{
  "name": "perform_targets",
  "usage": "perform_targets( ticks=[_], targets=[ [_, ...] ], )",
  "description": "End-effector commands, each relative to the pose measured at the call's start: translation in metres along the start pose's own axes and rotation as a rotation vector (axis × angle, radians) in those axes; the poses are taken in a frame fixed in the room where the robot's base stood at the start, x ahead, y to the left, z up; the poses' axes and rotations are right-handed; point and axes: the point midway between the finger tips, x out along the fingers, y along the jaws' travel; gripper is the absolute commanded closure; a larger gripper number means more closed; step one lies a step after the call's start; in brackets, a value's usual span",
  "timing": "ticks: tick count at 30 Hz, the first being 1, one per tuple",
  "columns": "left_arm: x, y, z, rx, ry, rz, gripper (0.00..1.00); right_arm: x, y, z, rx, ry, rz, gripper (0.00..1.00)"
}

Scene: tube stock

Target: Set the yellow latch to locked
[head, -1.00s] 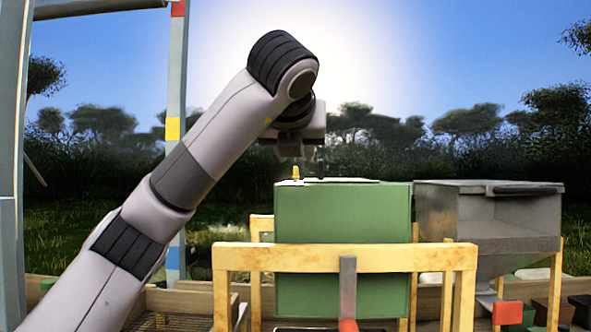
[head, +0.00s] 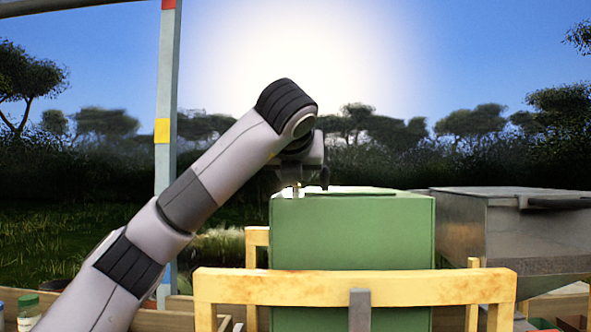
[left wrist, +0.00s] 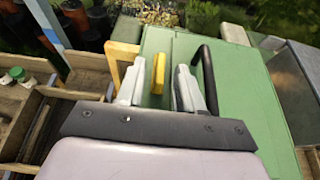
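The yellow latch (left wrist: 158,74) stands on the top of the green box (left wrist: 150,44), near its left side. In the head view the latch (head: 296,188) is small and partly hidden by my gripper. My left gripper (left wrist: 160,65) is open, with one finger on each side of the latch and gaps visible between. In the head view my left gripper (head: 303,181) is just above the top of the green box (head: 350,232). Whether a finger touches the latch I cannot tell. My right gripper is in neither view.
A black bar handle (left wrist: 207,80) stands close to the right finger on the box top. A yellow wooden frame (head: 355,288) crosses in front of the box. A grey metal bin (head: 500,225) stands to the right. Wooden trays with jars (left wrist: 18,75) lie to the left.

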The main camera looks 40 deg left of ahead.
Motion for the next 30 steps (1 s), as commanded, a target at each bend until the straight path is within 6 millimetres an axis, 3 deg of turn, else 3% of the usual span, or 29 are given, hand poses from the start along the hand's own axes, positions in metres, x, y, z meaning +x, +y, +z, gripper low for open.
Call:
perform_targets(
  ticks=[5,13,16,17,30],
  targets=[
    [0.013,0.000,0.000,0.000,-0.001,-0.001,0.64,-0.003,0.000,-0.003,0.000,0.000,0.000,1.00],
    [0.015,0.000,0.000,0.000,-0.001,-0.001,0.64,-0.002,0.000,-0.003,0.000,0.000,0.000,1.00],
    [0.015,0.000,0.000,0.000,-0.001,-0.001,0.96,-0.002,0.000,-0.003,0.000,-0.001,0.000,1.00],
    [0.015,0.000,0.000,0.000,-0.001,-0.001,1.00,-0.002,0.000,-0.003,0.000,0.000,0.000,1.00],
    [0.015,0.001,-0.001,0.022,-0.001,-0.060,1.00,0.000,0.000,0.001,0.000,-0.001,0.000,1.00]
  ],
)
